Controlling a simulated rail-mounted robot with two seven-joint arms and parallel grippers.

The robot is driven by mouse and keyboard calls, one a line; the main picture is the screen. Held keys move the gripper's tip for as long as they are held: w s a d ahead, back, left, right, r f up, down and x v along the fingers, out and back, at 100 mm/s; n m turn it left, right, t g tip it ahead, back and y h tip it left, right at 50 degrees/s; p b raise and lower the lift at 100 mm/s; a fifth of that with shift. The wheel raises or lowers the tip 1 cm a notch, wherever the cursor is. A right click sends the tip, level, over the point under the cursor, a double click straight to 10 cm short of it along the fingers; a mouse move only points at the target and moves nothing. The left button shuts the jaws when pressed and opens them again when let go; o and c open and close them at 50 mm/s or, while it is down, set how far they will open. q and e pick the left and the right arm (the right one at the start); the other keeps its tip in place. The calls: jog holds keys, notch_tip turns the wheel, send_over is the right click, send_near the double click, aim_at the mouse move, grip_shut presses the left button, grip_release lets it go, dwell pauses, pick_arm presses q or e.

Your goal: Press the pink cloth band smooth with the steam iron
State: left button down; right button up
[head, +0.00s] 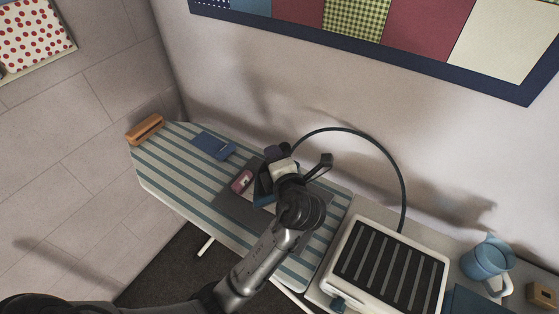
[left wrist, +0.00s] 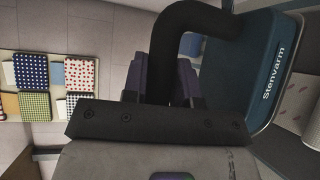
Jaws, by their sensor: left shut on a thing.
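My left gripper (head: 280,165) is over the ironing board (head: 180,170), shut on the black handle (left wrist: 205,22) of the steam iron. The iron's teal body (left wrist: 268,75), marked "Stenvarm", shows in the left wrist view. In the head view the iron (head: 263,190) is mostly hidden by the gripper and arm; I cannot tell whether its sole touches the surface below. A small pink piece (head: 242,181), apparently the cloth band, lies on the dark grey mat (head: 236,208), just left of the iron. Any part under the iron is hidden. My right gripper is out of view.
A dark hose (head: 400,180) arches from the iron to the white base (head: 342,245) with its black ribbed top. A folded blue cloth (head: 213,146) and a wooden block (head: 145,129) lie on the board's far left. A blue jug (head: 485,262) stands at right.

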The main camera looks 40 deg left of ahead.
pick_arm(q)
jog(key=shift+f+b, duration=0.35)
jog(key=shift+f, duration=2.6)
jog(key=shift+f+b, duration=0.3)
jog(key=shift+b, duration=0.3)
jog(key=shift+f+b, duration=0.2)
jog(key=shift+b, duration=0.1)
dwell(1.1)
